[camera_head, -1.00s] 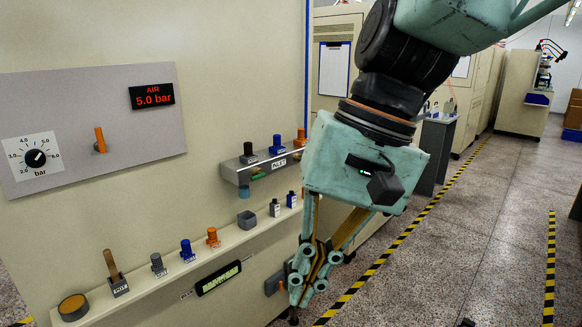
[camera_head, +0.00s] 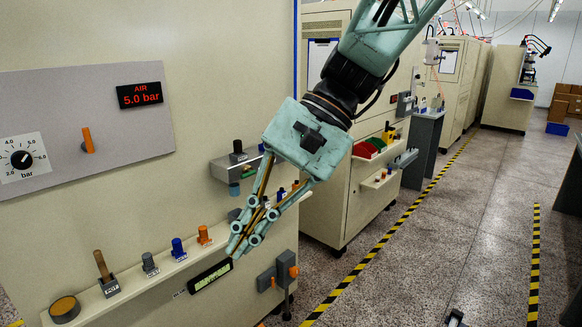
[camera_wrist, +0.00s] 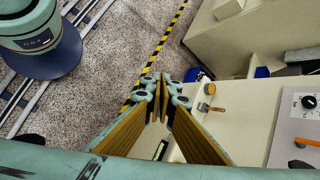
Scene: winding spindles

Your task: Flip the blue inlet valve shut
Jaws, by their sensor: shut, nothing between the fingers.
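My gripper (camera_head: 238,247) is shut and empty, pointing down and left in front of the cream machine face. It hangs over the narrow ledge, near the display strip. In the wrist view my gripper (camera_wrist: 162,82) has its fingers closed together. No part is clearly recognisable as the blue inlet valve. A small blue-topped piece (camera_head: 178,248) stands on the ledge left of my gripper, apart from it. An orange lever (camera_head: 88,140) stands upright on the grey air panel (camera_head: 60,100).
The ledge (camera_head: 150,281) also holds a wooden-handled tool (camera_head: 104,272), an orange-topped piece (camera_head: 204,235) and a round pot (camera_head: 65,309). A grey bracket (camera_head: 224,168) sits behind my gripper. Grey boxes with an orange knob (camera_head: 293,271) are low at right. The floor aisle is open.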

